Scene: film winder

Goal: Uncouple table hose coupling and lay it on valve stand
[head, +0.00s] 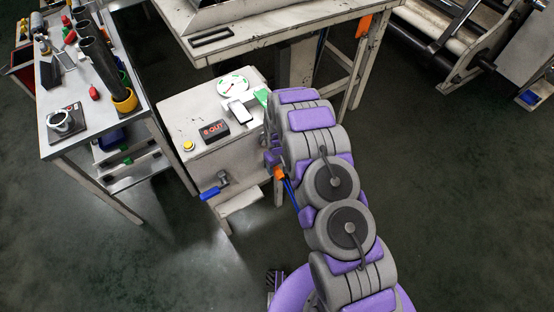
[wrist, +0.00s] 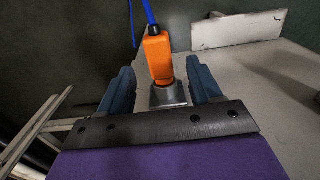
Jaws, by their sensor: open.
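In the wrist view an orange coupling (wrist: 157,57) with a blue hose (wrist: 150,12) at its far end sits at a grey metal fitting (wrist: 168,95). My gripper (wrist: 163,84) is open, with one blue finger on each side of the coupling and a visible gap to each. In the head view an orange piece (head: 279,172) with a blue hose shows beside my arm; I cannot tell if it is the same coupling. My fingers are mostly hidden there behind my arm. The pale valve stand (head: 180,120) carries a gauge, a red-lit display, a yellow button and a blue-handled valve (head: 211,192).
A workbench (head: 55,100) with tubes, rolls and small tools stands at the left. A worn table (head: 300,30) is behind the stand, with another orange piece (head: 363,25) near its edge. A roller machine (head: 450,40) is at the far right. Dark floor at the right is clear.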

